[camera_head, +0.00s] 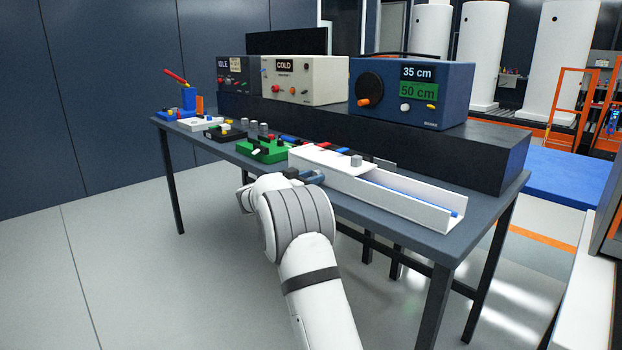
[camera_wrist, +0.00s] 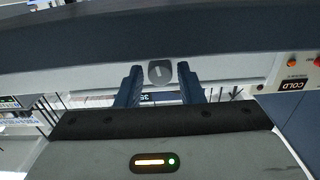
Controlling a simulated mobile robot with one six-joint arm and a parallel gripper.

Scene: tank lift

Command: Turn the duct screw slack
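The duct screw (camera_wrist: 161,73) is a grey round head with a light slot, seen face-on in the wrist view. My gripper (camera_wrist: 161,80) has its two dark blue fingers on either side of it, open, with a small gap on each side. In the head view my gripper (camera_head: 313,178) is at the near side wall of the white duct (camera_head: 420,206) on the table. A blue line runs inside the duct's open right part. I cannot pick out the slotted face in the head view.
A grey knob (camera_head: 356,160) stands on the duct's cover. A green block set (camera_head: 262,151) lies left of the duct. Behind stand a blue box (camera_head: 445,88) reading 35 cm and 50 cm, and a white COLD box (camera_head: 318,83). Floor in front is clear.

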